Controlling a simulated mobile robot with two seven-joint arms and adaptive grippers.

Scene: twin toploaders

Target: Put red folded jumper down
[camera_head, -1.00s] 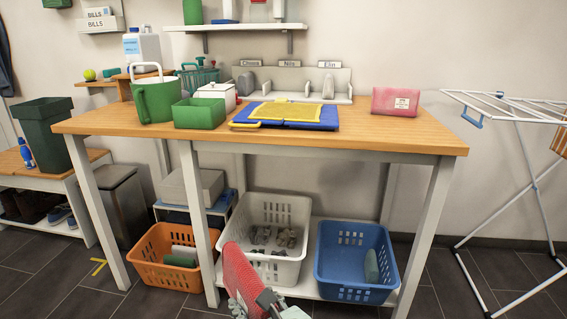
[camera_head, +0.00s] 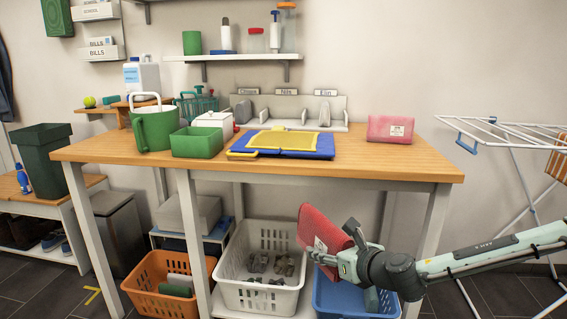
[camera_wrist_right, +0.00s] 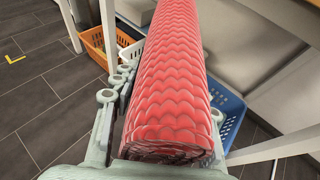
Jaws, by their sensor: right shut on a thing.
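My right gripper (camera_head: 337,262) is shut on a red folded jumper (camera_head: 318,232) with a white label. It holds the jumper in the air, tilted, in front of the table's front edge and above the white and blue baskets. In the right wrist view the jumper (camera_wrist_right: 168,85) fills the middle between the fingers, with a wavy knit pattern. Another pinkish-red folded piece with a white label (camera_head: 390,129) lies on the right part of the wooden tabletop (camera_head: 420,160). My left gripper is not in view.
Orange (camera_head: 150,291), white (camera_head: 232,293) and blue (camera_head: 335,300) baskets sit below. A drying rack (camera_head: 515,133) stands right. The tabletop's right front is clear.

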